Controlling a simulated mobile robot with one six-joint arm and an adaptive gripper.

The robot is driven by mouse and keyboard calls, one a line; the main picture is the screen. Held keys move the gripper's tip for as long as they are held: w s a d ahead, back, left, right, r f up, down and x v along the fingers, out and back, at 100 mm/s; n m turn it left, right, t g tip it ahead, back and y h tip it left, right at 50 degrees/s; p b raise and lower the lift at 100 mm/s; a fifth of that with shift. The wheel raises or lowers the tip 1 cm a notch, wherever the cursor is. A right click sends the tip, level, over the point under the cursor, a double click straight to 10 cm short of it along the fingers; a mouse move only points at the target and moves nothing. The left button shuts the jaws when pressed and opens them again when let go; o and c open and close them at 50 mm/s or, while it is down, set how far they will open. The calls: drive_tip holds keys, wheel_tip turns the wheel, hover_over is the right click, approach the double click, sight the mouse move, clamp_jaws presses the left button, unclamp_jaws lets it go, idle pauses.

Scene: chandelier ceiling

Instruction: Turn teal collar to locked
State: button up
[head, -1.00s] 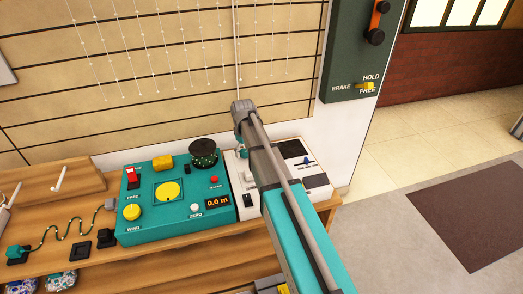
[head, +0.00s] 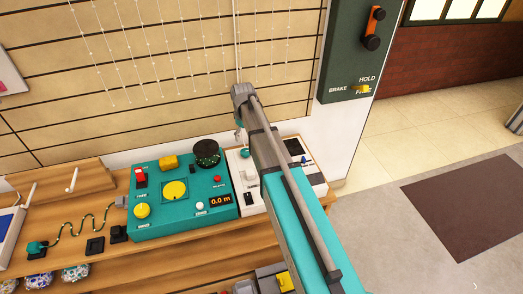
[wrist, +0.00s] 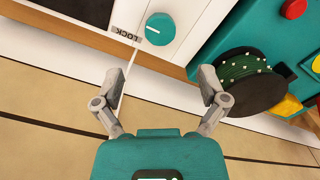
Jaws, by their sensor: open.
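The teal collar (wrist: 160,29) is a round knob on a white panel, at the top middle of the wrist view. A white line on it points left, toward the side of the LOCK label (wrist: 126,34), which reads upside down. It also shows as a small teal knob in the head view (head: 244,153), beside my arm. My gripper (wrist: 160,77) is open and empty. Its two fingers are spread below the collar in the wrist view, apart from it. In the head view the arm partly covers the white panel and the fingers are hard to make out.
A teal console (head: 150,221) with buttons and a dark green spool (head: 206,153) stands left of the white panel (head: 249,199). The spool also sits close to my right finger in the wrist view (wrist: 248,83). A white cord (wrist: 124,88) passes near my left finger. Beaded strings hang on the wall behind.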

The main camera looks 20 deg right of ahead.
wheel_tip(320, 180, up, 5)
drive_tip(key=p, duration=0.5)
drive_tip(key=s+r+m+p, duration=0.2)
drive_tip(key=s+r+m, duration=0.1)
drive_tip(key=s, duration=0.8)
drive_tip(key=s+r+m+p, duration=0.2)
drive_tip(key=s+r+p, duration=0.1)
drive_tip(key=s, duration=0.9)
drive_tip(key=shift+m, duration=0.4)
idle(0.6)
